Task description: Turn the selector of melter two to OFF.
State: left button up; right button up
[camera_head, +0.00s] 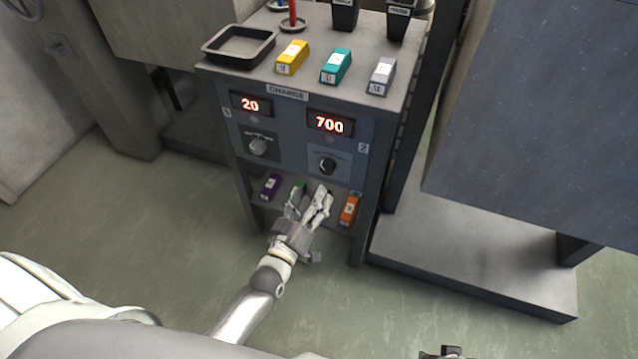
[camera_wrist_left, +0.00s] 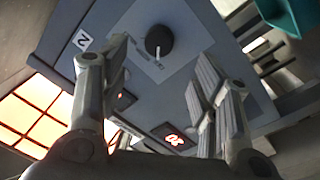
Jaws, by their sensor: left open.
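The selector of melter two is a black round knob (camera_head: 327,165) on the cabinet's right panel, below a red display (camera_head: 330,123) reading 700 and beside a plate marked 2 (camera_head: 363,148). The knob also shows in the left wrist view (camera_wrist_left: 159,41), with a pale pointer mark; its position lettering is too small to read. My left gripper (camera_head: 309,190) is open and empty in front of the lower shelf, just below the knob in the head view. In the wrist view its fingers (camera_wrist_left: 161,58) stand apart, with the knob between and beyond them, untouched. A dark part at the bottom edge may be my right gripper (camera_head: 446,352).
Melter one has a grey knob (camera_head: 258,146) and a display (camera_head: 251,105) reading 20. Purple (camera_head: 270,187) and orange (camera_head: 349,210) blocks lie on the lower shelf. The cabinet top holds a tray (camera_head: 210,50) and yellow, teal and grey blocks. A large dark unit (camera_head: 540,120) stands right.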

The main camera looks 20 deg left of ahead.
pick_arm(q)
jog(key=shift+s+a, duration=0.15)
jog(key=shift+s, duration=1.9)
jog(key=shift+f, duration=0.1)
jog(key=s+f+m+g, duration=0.7)
jog(key=s+f+g, duration=0.55)
jog(key=f, duration=0.25)
jog(key=s+a+f+g+p, duration=0.1)
jog(key=s+f+p, duration=0.2)
jog(key=s+p, duration=0.3)
jog(key=s+a+f+m+g+y+p, duration=0.1)
jog(key=s+a+f+g+p, duration=0.1)
jog(key=s+p, duration=0.4)
jog(key=s+a+f+g+p, duration=0.2)
jog(key=s+p, duration=0.4)
jog(key=s, duration=0.8)
jog(key=shift+a+f+y, duration=0.15)
jog(key=shift+f+y, duration=0.15)
jog(key=shift+f, duration=0.6)
pick_arm(e)
jog(key=s+d+f+g, duration=0.1)
jog(key=s+f, duration=0.2)
jog(key=s, duration=0.6)
jog(key=s+d+f, duration=0.2)
jog(key=s+f, duration=0.2)
jog(key=s, duration=0.6)
jog(key=shift+s+d+f+g, duration=0.2)
jog(key=shift+s+g, duration=0.1)
jog(key=shift+g, duration=0.1)
